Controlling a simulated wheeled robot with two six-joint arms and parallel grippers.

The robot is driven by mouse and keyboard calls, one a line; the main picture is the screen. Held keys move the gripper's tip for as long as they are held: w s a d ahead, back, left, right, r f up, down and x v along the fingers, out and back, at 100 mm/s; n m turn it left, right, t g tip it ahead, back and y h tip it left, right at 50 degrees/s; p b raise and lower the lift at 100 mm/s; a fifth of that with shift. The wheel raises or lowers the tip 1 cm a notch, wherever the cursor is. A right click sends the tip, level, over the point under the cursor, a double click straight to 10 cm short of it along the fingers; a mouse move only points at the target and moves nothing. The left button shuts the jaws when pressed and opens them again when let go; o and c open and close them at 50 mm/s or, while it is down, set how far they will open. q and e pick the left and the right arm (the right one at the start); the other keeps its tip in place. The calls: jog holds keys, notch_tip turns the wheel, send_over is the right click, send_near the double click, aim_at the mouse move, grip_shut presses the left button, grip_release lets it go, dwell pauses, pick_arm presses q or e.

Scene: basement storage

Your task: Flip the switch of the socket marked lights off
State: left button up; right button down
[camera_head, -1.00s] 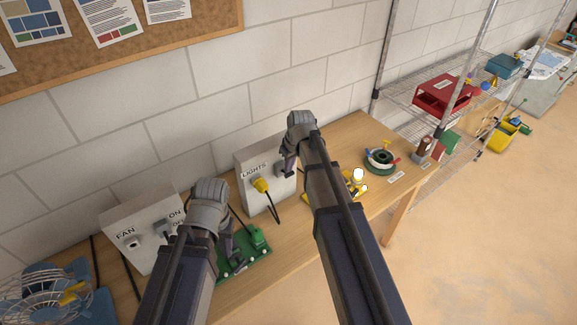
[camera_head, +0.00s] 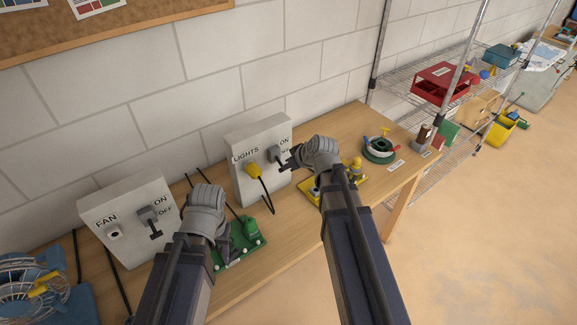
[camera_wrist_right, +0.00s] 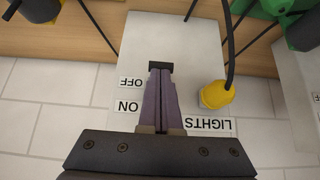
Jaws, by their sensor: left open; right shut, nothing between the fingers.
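The grey LIGHTS socket box (camera_head: 246,186) stands on the bench against the wall, with a yellow plug (camera_head: 254,170) in it. Its switch (camera_head: 274,153) is beside the ON and OFF labels. My right gripper (camera_head: 287,162) is shut and empty, its tips close in front of that switch. In the right wrist view the picture is upside down. The black end of the switch handle (camera_wrist_right: 160,66) shows just beyond my fingertips, near the OFF label (camera_wrist_right: 131,83); the fingers hide the rest. I cannot tell whether they touch. My left gripper (camera_head: 228,254) is open over a green board.
The FAN box (camera_head: 125,205) stands at left with its handle down by OFF. A blue fan (camera_head: 75,303) is at the far left. The green board (camera_head: 250,240) and a yellow device (camera_head: 312,190) lie on the bench (camera_head: 290,225).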

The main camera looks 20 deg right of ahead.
pick_arm(q)
jog(key=shift+f+b, duration=0.3)
jog(key=shift+f, duration=0.1)
pick_arm(e)
jog(key=shift+s+f, duration=0.1)
jog(key=shift+f, duration=0.3)
pick_arm(q)
jog(key=shift+r, duration=0.1)
pick_arm(e)
jog(key=shift+r, duration=0.1)
